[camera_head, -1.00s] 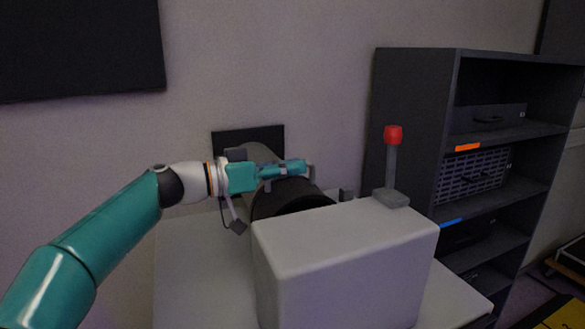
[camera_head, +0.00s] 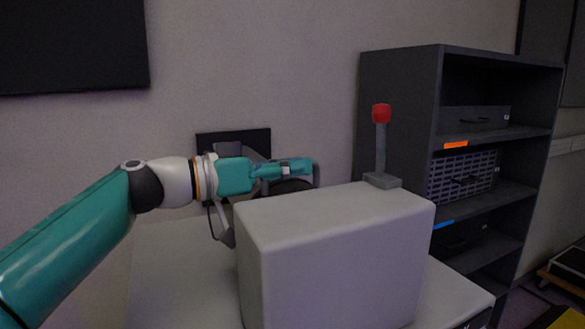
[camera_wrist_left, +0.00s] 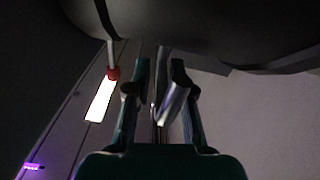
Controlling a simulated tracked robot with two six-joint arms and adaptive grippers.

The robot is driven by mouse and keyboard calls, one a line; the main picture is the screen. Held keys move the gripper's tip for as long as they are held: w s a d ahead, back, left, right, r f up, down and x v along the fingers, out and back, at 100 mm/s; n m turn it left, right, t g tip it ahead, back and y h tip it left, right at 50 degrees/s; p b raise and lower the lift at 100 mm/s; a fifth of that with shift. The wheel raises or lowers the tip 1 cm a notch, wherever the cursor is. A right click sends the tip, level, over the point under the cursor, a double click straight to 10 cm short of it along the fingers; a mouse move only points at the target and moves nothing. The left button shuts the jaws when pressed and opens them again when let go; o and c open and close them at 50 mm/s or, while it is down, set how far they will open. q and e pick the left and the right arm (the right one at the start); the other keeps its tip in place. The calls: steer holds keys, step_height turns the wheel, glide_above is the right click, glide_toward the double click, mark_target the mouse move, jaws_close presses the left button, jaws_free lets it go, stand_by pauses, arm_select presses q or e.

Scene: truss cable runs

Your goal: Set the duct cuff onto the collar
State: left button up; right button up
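My left gripper (camera_head: 290,168) reaches in from the left above the far side of the pale box. Its teal fingers are closed around a grey handle-like part of the duct cuff (camera_head: 294,186), a dark, wide, round piece just below them. The box and fingers hide most of the cuff. In the left wrist view, the fingers (camera_wrist_left: 160,75) flank a shiny grey bar, and a large dark rounded surface, seemingly the cuff (camera_wrist_left: 200,30), fills the top. I cannot make out the collar; it may be hidden behind the box or gripper. My right gripper is not in view.
The pale box (camera_head: 335,250) stands in front of the gripper on a light tabletop (camera_head: 185,285). A grey post with a red knob (camera_head: 381,114) rises from its far right. A black plate (camera_head: 234,137) is on the wall. A dark shelf unit (camera_head: 400,120) stands at right.

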arm_select(q)
steer(key=shift+o, duration=0.7)
steer(key=shift+a, duration=0.15)
steer(key=v, duration=1.1)
steer(key=shift+s+a, duration=0.2)
steer(key=shift+a, duration=0.15)
steer(key=shift+f, duration=0.15)
